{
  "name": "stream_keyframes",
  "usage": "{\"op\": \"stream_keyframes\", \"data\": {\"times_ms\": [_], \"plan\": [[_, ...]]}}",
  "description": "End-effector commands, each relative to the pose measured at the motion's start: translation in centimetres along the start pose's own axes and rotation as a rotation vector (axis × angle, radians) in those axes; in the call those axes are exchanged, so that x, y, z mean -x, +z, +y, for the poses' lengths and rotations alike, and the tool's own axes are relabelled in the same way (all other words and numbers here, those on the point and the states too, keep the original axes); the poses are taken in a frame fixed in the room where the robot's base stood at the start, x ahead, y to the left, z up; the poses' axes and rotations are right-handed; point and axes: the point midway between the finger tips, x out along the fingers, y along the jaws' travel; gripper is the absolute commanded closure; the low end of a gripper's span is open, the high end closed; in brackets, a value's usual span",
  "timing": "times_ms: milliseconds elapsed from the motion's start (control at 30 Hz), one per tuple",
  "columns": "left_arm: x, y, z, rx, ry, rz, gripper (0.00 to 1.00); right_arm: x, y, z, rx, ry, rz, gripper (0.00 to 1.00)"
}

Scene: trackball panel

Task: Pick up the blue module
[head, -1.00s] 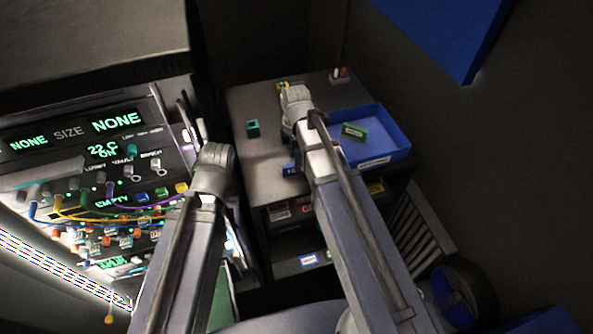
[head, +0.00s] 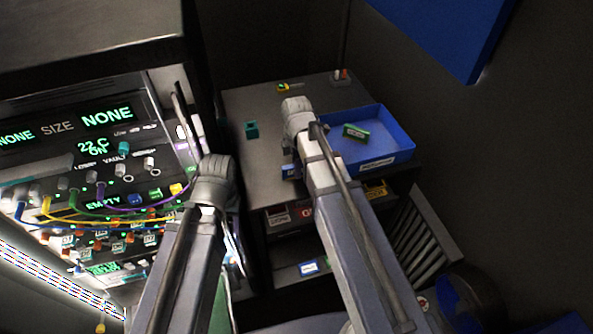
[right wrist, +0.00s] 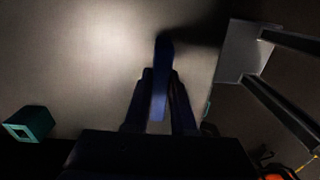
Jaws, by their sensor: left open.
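The blue module shows as a long dark blue bar (right wrist: 162,82) in the right wrist view. My right gripper (right wrist: 161,75) has one finger along each side of it, with no clear gap, and looks shut on it. In the head view a small blue face (head: 288,171) shows at the front edge of the table, left of my right arm; the right fingertips are hidden there. My left gripper (head: 236,255) is beside the panel, largely hidden behind its own wrist, and open.
A blue tray (head: 398,158) with a green module (head: 355,131) stands right of my right arm. A teal hollow block (head: 251,129) sits on the dark table (head: 265,100); it also shows in the right wrist view (right wrist: 28,124). The lit panel (head: 85,165) with cables is at left.

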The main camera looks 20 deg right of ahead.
Motion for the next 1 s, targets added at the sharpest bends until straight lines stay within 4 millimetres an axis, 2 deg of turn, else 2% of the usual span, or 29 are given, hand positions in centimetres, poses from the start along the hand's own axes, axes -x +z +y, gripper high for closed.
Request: {"op": "stream_keyframes", "data": {"times_ms": [33, 200, 667, 867, 1000], "plan": [[0.0, 0.0, 0.0, 0.000, 0.000, 0.000, 0.48, 0.0, 0.0, 0.0, 0.000, 0.000, 0.000, 0.83], [0.0, 0.0, 0.0, 0.000, 0.000, 0.000, 0.48, 0.0, 0.0, 0.0, 0.000, 0.000, 0.000, 1.00], [0.3, 0.0, 0.0, 0.001, 0.000, 0.000, 0.48, 0.3, 0.0, 0.0, 0.000, 0.000, 0.000, 1.00], [1.6, 0.1, -0.1, 0.003, 0.001, 0.000, 0.48, 1.6, 0.0, 0.0, 0.000, 0.000, 0.000, 1.00], [3.4, 0.2, -0.3, 0.006, 0.001, 0.000, 0.48, 3.4, 0.0, 0.0, 0.000, 0.000, 0.000, 1.00]]}}
